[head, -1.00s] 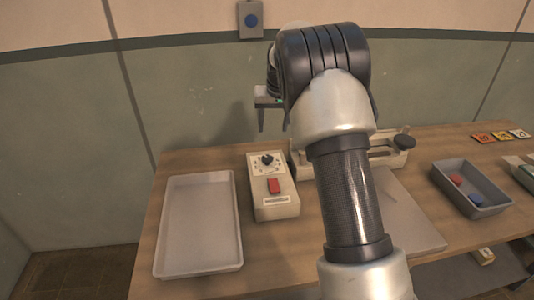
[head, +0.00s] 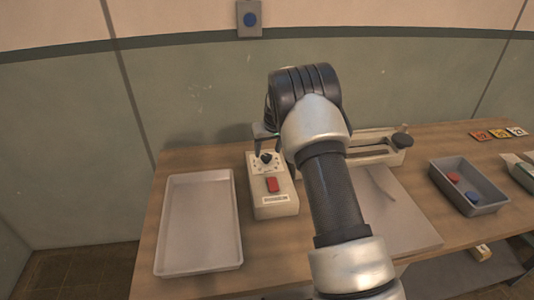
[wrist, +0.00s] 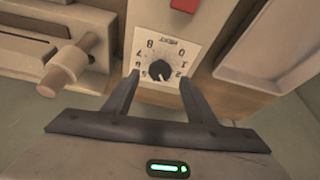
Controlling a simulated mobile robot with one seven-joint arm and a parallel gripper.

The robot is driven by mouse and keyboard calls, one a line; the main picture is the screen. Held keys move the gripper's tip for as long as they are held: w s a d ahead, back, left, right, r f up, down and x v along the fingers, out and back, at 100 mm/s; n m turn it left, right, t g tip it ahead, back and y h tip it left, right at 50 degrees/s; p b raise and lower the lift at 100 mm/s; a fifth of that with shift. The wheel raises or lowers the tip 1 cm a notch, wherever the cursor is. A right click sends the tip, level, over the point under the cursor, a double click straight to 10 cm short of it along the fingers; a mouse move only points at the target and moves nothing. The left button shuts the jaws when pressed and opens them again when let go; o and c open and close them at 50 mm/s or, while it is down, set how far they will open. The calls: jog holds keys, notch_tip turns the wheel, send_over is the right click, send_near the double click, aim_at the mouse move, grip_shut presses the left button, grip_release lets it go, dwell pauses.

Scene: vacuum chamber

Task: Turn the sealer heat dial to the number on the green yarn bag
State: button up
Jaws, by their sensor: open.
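The sealer control box (head: 275,205) is cream, with a red switch (head: 272,185) and a black heat dial (head: 265,157) on a white numbered plate. In the wrist view the dial (wrist: 160,71) shows upside down, ringed by digits; its exact setting is hard to read. My gripper (wrist: 159,82) is open, with one finger either side of the dial and nothing visibly held. In the head view my gripper (head: 267,155) is over the far end of the box, partly hidden by my arm. I cannot make out a green yarn bag.
An empty pale tray (head: 200,265) lies left of the box. The sealer bar (head: 375,152) stands to the right. Farther right are a grey bin (head: 470,207) with red and blue pieces, and coloured number cards (head: 500,133). A tagged item (head: 482,252) sits on the lower shelf.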

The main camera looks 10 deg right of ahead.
aim_at(266, 157)
jog(key=shift+x, duration=1.8)
jog(key=c, duration=1.1)
jog(key=shift+o, duration=0.2)
jog(key=shift+m, duration=0.3)
jog(key=shift+a+f+m+h+b, duration=0.15)
jog(key=shift+m+h+b, duration=0.35)
jog(key=shift+m+b, duration=0.25)
jog(key=shift+w+a+m+h+b, duration=0.1)
jog(key=shift+m+h+b, duration=0.7)
jog(key=shift+m, duration=1.65)
jog(key=shift+g, duration=0.3)
